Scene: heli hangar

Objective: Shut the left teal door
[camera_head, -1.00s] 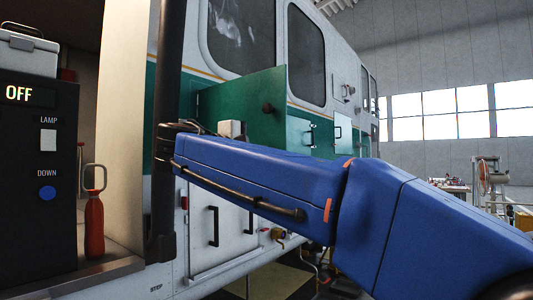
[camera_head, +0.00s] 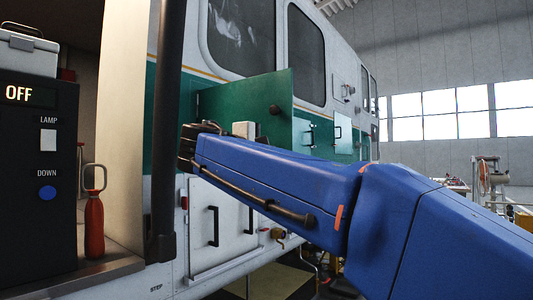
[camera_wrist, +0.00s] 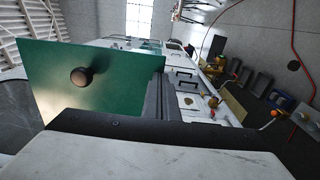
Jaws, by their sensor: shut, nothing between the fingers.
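The left teal door (camera_head: 245,105) stands open, swung out from the side of the white and teal helicopter, with its hinge edge at the left. A dark round knob (camera_head: 274,109) sits on its face. In the wrist view the door (camera_wrist: 50,65) fills the upper left, its knob (camera_wrist: 82,77) facing the camera. My gripper (camera_head: 187,147) is shut and empty at the end of the blue arm, low by the hinge side of the door. Its fingertips are small and dark, and I cannot tell whether they touch the door. The arm hides the door's lower edge.
A second teal door or panel (camera_head: 303,133) with a handle is farther right. White lower panels (camera_head: 230,222) with black handles are below. A dark upright post (camera_head: 166,110) stands close left of my gripper. A control box (camera_head: 38,170) and red bottle (camera_head: 94,225) are at left.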

